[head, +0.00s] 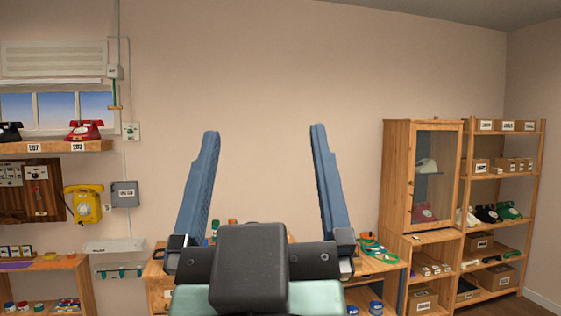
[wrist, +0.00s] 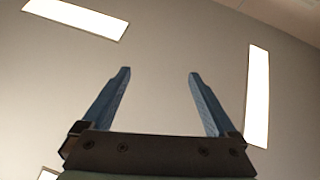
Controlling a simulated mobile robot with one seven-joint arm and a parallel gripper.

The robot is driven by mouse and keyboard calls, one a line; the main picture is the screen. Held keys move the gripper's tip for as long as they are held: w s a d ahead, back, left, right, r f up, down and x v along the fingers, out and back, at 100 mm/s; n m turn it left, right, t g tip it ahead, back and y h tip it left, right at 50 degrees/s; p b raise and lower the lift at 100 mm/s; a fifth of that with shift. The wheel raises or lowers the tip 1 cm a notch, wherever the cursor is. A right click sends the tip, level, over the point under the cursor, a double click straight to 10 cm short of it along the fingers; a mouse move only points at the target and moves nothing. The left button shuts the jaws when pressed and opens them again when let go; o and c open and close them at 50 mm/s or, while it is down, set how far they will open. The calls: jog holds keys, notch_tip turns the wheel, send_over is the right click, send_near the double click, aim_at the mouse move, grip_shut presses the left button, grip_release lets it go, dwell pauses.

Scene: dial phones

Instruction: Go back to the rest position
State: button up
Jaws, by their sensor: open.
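My gripper (head: 264,130) stands upright in the middle of the head view, its two blue fingers wide apart with only the bare wall between them. In the wrist view my gripper (wrist: 159,72) is also open and empty, pointing up towards the ceiling with its light panels (wrist: 258,95). The gripper and the dark block at its base hide part of the workbench (head: 378,266) behind it.
A red phone (head: 85,130) stands on a shelf at left, and a yellow phone (head: 84,204) hangs below it. A wooden cabinet (head: 397,175) with a glass door and open shelves (head: 539,185) stand at right. The space around my fingers looks clear.

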jog(key=shift+m+t+h, duration=0.5)
jog(key=shift+m+t, duration=0.2)
jog(key=shift+t, duration=0.1)
jog(key=s+r, duration=0.1)
jog(key=s+d+r, duration=0.1)
jog(key=s+r, duration=0.1)
jog(key=shift+s+d, duration=0.1)
jog(key=shift+d, duration=0.15)
